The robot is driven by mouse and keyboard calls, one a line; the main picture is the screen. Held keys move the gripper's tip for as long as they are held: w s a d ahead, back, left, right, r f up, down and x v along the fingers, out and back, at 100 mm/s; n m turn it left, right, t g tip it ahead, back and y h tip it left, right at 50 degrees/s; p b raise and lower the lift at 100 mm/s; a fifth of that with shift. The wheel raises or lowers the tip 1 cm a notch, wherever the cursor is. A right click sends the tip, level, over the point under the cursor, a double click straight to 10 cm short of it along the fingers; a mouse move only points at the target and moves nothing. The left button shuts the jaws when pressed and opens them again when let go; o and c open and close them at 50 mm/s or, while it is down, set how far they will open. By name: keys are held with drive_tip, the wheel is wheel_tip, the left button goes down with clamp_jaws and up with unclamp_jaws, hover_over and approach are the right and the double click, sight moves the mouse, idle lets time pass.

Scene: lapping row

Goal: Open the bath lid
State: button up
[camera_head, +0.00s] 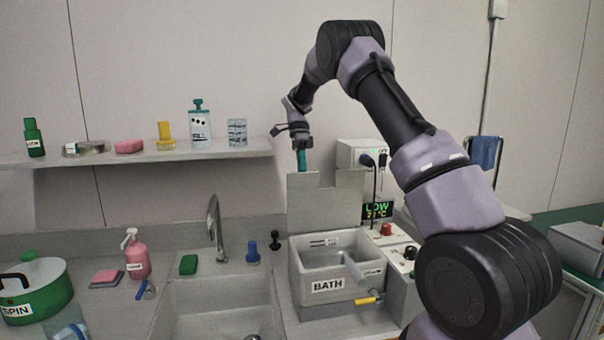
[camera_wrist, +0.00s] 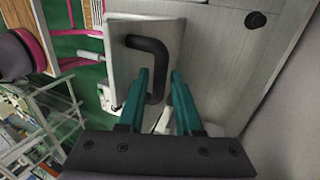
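The grey bath (camera_head: 330,264), labelled BATH, stands on the counter with its inside open to view. Its lid, a grey panel with a notch in the top edge (camera_head: 344,207), stands upright at the back of the bath. My gripper (camera_head: 302,168) is above and at the lid's top edge, its teal fingers pointing down. In the wrist view the lid (camera_wrist: 118,38) carries a black bent handle (camera_wrist: 157,62). My gripper's teal fingers (camera_wrist: 159,74) are apart, with part of the handle between them and gaps showing. The handle is hidden in the head view.
A sink (camera_head: 215,308) with a tap (camera_head: 214,228) lies left of the bath. A control box with a red knob (camera_head: 386,229) and a LOW display (camera_head: 377,210) stands at its right. A yellow-handled drain valve (camera_head: 366,300) sticks out in front. A shelf (camera_head: 150,155) holds bottles and glassware.

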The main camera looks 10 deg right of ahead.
drive_tip(key=shift+o, duration=0.3)
drive_tip(key=shift+r, duration=0.2)
drive_tip(key=v, duration=1)
drive_tip(key=shift+w+r, duration=0.15)
drive_tip(key=shift+r, duration=0.15)
drive_tip(key=s+d+r+n+t+y, duration=0.15)
drive_tip(key=s+d+r+n, duration=0.25)
drive_tip(key=s+r, duration=0.4)
drive_tip(key=s+d+r+n+t, duration=0.3)
drive_tip(key=s+r, duration=0.2)
drive_tip(key=s, duration=0.4)
drive_tip(key=s+f+n+t, duration=0.3)
drive_tip(key=s, duration=0.8)
drive_tip(key=s+d+f+n+t, duration=0.1)
drive_tip(key=s+f+n+t, duration=0.1)
drive_tip(key=s, duration=0.9)
drive_tip(key=shift+f+n+t+y, duration=0.4)
drive_tip(key=shift+n+t, duration=0.3)
drive_tip(key=shift+t, duration=0.25)
